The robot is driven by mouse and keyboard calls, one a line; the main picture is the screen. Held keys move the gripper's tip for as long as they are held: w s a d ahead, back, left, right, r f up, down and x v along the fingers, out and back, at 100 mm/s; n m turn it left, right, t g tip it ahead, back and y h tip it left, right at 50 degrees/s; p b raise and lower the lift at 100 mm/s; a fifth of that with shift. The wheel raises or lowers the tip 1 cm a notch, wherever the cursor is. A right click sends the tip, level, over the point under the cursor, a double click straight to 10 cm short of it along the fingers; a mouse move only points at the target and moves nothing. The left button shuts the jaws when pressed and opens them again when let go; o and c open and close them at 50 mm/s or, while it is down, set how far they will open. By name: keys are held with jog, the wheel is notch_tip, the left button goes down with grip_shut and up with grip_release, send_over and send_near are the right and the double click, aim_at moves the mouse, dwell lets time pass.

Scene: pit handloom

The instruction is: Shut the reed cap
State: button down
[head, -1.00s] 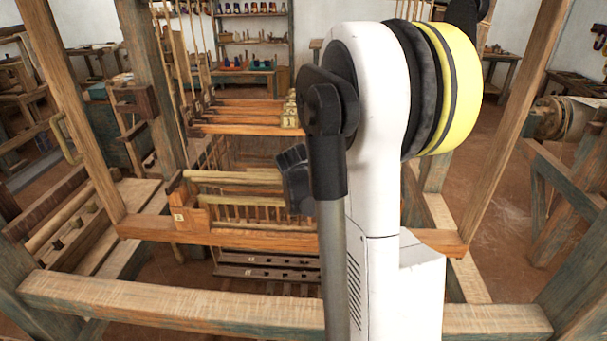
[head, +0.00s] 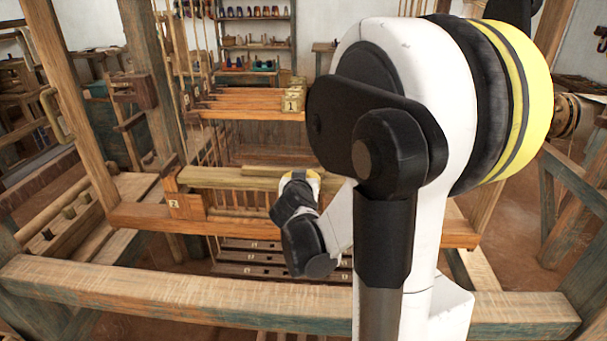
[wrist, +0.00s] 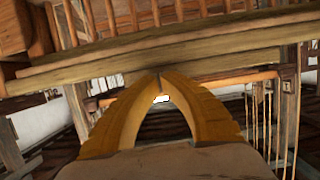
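The reed cap (head: 225,179) is a long wooden bar lying across the loom, above the row of upright reed slats (head: 240,200) in the head view. Its right part is hidden behind my arm. In the wrist view a long bar, seemingly the cap (wrist: 90,70), crosses the upper picture, with slats above it. My gripper (wrist: 160,74) shows two yellow fingers meeting at their tips, with an empty arch between them. The tips are at the bar's edge; I cannot tell whether they touch it. In the head view only a bit of yellow shows at the bar.
A thick front beam (head: 180,295) of the loom frame crosses below. Numbered orange shafts (head: 250,105) hang behind the reed. Dark treadles (head: 240,250) lie beneath it. A slanting post (head: 75,110) stands at left. Cords (wrist: 262,110) hang at right in the wrist view.

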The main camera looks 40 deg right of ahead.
jog(key=shift+s+a+f+b, duration=0.15)
jog(key=shift+f+b, duration=0.15)
jog(key=shift+f, duration=0.15)
jog(key=shift+f, duration=0.1)
dwell(0.4)
jog(key=s+a+p, duration=0.3)
jog(key=s+a, duration=0.3)
jog(key=a, duration=0.1)
jog(key=shift+a+r, duration=0.15)
jog(key=shift+r, duration=0.2)
